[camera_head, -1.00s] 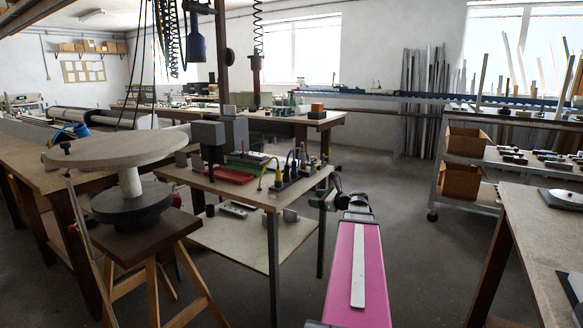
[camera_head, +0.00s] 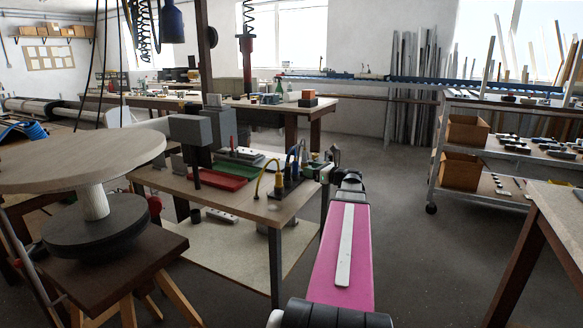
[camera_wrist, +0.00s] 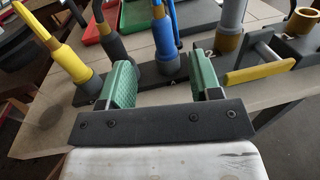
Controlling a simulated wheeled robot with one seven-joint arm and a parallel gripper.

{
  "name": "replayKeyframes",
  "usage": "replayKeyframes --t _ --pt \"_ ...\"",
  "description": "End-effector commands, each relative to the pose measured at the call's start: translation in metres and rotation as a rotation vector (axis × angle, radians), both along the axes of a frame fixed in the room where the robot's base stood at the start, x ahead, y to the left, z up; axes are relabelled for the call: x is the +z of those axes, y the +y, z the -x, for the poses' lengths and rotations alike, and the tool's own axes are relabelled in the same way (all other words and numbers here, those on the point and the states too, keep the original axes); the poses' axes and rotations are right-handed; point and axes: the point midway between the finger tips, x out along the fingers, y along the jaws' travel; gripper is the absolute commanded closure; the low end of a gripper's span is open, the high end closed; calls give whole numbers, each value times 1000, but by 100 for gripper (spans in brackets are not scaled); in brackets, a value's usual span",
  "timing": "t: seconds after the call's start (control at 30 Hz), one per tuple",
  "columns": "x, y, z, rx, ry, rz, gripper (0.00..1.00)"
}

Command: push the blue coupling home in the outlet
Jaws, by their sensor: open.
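I see no clear contact. In the head view the blue hose (camera_head: 291,158) rises from the strip at the bench's right end, and my gripper (camera_head: 325,168) is beside it.
A yellow coupling (camera_wrist: 68,50) and a dark grey one (camera_wrist: 110,42) stand left of the blue one. A grey one with a brass ring (camera_wrist: 228,40) and a yellow handle (camera_wrist: 260,75) are at right. A round-topped stand (camera_head: 80,160) is left of the bench; open floor lies right.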

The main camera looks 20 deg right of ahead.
Motion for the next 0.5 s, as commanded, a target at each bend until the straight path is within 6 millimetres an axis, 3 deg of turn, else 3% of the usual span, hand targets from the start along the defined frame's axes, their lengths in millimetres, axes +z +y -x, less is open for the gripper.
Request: replayKeyframes --t 0.3,0.5 --pt "0 19 -38 3 0 1 42" --pt "0 26 -50 1 0 1 42"
